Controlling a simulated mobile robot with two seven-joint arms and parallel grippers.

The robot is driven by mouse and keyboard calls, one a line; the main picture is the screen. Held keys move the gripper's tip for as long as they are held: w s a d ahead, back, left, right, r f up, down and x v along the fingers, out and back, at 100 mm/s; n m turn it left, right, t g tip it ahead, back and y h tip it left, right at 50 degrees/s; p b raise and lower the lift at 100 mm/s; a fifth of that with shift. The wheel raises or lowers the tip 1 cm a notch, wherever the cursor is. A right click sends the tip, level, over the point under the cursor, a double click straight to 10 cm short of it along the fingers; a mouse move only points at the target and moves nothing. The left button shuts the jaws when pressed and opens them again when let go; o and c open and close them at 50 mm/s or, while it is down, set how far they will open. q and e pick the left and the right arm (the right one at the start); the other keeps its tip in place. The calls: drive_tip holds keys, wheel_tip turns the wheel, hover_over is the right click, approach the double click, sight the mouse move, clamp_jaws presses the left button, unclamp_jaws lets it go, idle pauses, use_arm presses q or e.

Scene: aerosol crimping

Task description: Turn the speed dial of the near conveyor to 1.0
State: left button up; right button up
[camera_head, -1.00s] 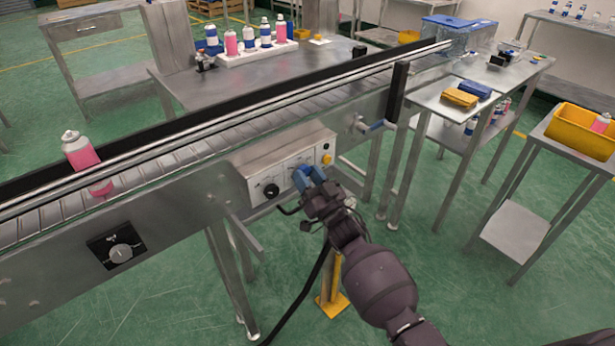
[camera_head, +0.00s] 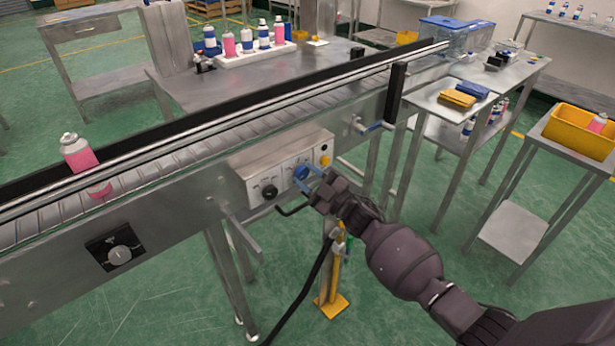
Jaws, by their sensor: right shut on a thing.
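A grey control box (camera_head: 240,177) is on the side of the near conveyor (camera_head: 190,160). It carries a black knob (camera_head: 270,191), a blue knob (camera_head: 301,173) to its right and a yellow button (camera_head: 324,160). My right gripper (camera_head: 307,177) is shut on the blue knob; its fingers partly hide it. Another round dial (camera_head: 120,255) sits on a black plate on the conveyor's side at the left, apart from the gripper. The scale marks are too small to read. My left gripper is not in view.
A pink and white spray can (camera_head: 78,153) stands on the conveyor at the left. A yellow post (camera_head: 333,285) and a black cable are below the right gripper. A side table with a yellow bin (camera_head: 580,130) stands at the right. Green floor is free between.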

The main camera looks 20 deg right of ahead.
drive_tip(key=shift+n+g, duration=0.4)
drive_tip(key=shift+n, duration=0.4)
drive_tip(key=o, duration=0.9)
drive_tip(key=v, duration=1)
drive_tip(key=shift+s+d+f, duration=0.15)
drive_tip(key=shift+s+d, duration=0.1)
drive_tip(key=shift+d, duration=0.1)
